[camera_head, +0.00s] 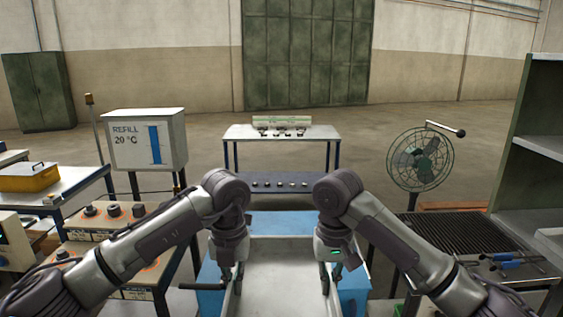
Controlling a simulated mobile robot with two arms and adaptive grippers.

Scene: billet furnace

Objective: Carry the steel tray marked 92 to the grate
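A light grey steel tray (284,292) lies in front of me at the bottom centre, over a blue surface. The mark 92 is not readable here. My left gripper (232,282) is at the tray's left side wall, with a finger showing inside it. My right gripper (326,281) is at the right side wall in the same way. The fingertips are small and partly hidden, so I cannot tell whether they are closed on the walls. A dark slatted grate (462,233) lies to the right, partly behind my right arm.
The blue body (353,282) shows beside and behind the tray. A table (262,133) with small parts stands ahead. A green fan (420,160) stands behind the grate, and blue-handled tools (510,259) lie by its front. A control panel (113,211) stands left.

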